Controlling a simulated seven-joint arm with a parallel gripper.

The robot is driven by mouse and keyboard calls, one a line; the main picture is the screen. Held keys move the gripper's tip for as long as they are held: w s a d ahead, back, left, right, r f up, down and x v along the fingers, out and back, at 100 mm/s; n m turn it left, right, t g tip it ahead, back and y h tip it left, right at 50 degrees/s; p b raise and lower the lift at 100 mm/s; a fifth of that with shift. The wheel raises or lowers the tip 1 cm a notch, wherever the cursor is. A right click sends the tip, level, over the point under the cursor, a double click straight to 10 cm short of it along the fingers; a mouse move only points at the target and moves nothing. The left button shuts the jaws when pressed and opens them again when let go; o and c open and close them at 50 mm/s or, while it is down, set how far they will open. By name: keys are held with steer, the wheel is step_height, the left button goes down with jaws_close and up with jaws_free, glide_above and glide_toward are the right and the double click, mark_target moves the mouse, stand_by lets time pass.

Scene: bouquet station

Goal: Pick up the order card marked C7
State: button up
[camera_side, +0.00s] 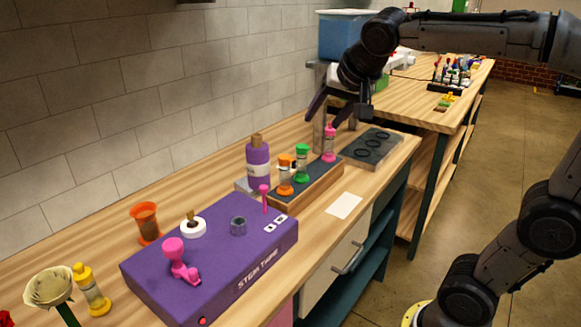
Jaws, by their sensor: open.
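A blank-looking pale card (344,206) lies flat on the wooden bench top, close to its front edge, just right of the wooden rack. No C7 marking can be read on it from here. My gripper (339,114) is open and empty. It hangs in the air above the far end of the bench, farther back and higher than the card, near the rack's far end.
The wooden rack (322,187) holds several colored-capped vials beside the card. A purple stem tape box (165,268) stands nearer, with small items on it. A purple bottle (258,165) stands behind the rack. A dark plate with rings (386,141) lies beyond.

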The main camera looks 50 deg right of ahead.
steer(key=w+d+f+m+g+h, duration=0.1)
steer(key=w+d+f+m, duration=0.15)
steer(key=w+d, duration=0.45)
steer(key=w+d+f+m+g+h, duration=0.1)
steer(key=w+d+f+m, duration=0.2)
steer(key=w, duration=0.7)
steer(key=w+d+f, duration=0.1)
steer(key=d+f, duration=0.2)
steer(key=f, duration=0.3)
steer(key=w+d+f+g, duration=0.1)
steer(key=w+d+f, duration=0.1)
steer(key=d+f, duration=0.2)
steer(key=w+d+f+g, duration=0.1)
steer(key=w+d+f, duration=0.1)
steer(key=f, duration=0.5)
steer(key=shift+d+f+n, duration=0.35)
steer(key=shift+d+f, duration=0.05)
steer(key=shift+d, duration=0.3)
steer(key=shift+w+x, duration=0.15)
steer(key=shift+x, duration=1.3)
steer(key=shift+w+x, duration=0.1)
steer(key=shift+x, duration=1.4)
steer(key=shift+d+r, duration=0.1)
steer(key=shift+r, duration=0.05)
jaws_close()
